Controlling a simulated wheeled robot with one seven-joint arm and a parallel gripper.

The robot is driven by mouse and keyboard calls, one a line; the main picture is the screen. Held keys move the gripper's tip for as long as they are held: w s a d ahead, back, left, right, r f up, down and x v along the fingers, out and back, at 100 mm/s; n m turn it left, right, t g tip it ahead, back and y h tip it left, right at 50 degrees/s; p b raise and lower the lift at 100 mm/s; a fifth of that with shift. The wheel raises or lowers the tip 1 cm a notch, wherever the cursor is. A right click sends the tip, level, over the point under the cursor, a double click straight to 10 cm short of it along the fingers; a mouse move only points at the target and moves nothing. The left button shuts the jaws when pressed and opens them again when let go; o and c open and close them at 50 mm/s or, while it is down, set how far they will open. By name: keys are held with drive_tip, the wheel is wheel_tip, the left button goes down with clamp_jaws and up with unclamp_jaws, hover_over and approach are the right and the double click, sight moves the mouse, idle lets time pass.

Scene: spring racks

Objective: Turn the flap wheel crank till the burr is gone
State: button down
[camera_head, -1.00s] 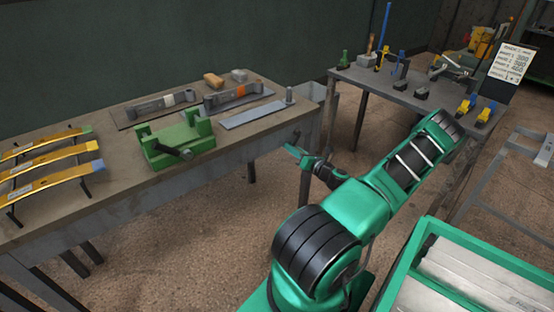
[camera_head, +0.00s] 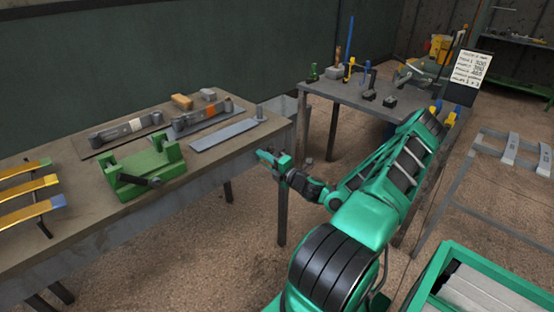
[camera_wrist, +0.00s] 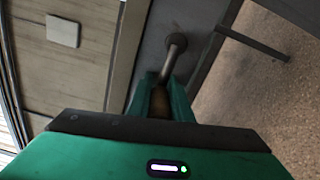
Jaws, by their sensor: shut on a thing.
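My gripper (camera_head: 266,158) is at the front edge of the workbench, near its right end. In the wrist view its green fingers (camera_wrist: 160,98) are shut on the brown grip (camera_wrist: 158,104) of the crank (camera_wrist: 174,46). The crank's bent grey rod runs from between the fingers to a round hub on the grey bench side. I cannot tell whether that cylinder is the flap wheel. No burr can be made out.
A green clamp block (camera_head: 145,170) and curved gold leaf springs (camera_head: 30,187) are on the workbench (camera_head: 95,222). A second table (camera_head: 345,97) with tools stands behind right. A green crate (camera_head: 432,285) is at lower right. Floor shows between the tables.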

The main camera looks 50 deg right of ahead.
drive_tip(key=shift+w+a+r+m, duration=0.25)
drive_tip(key=shift+a+r+m, duration=0.1)
drive_tip(key=shift+r+m, duration=0.45)
drive_tip(key=shift+y, duration=0.4)
drive_tip(key=c, duration=1.6)
unclamp_jaws()
drive_tip(key=shift+f+m, duration=0.1)
drive_tip(key=shift+m, duration=0.2)
drive_tip(key=shift+d, duration=0.15)
drive_tip(key=shift+s+d, duration=0.1)
drive_tip(key=shift+d, duration=0.1)
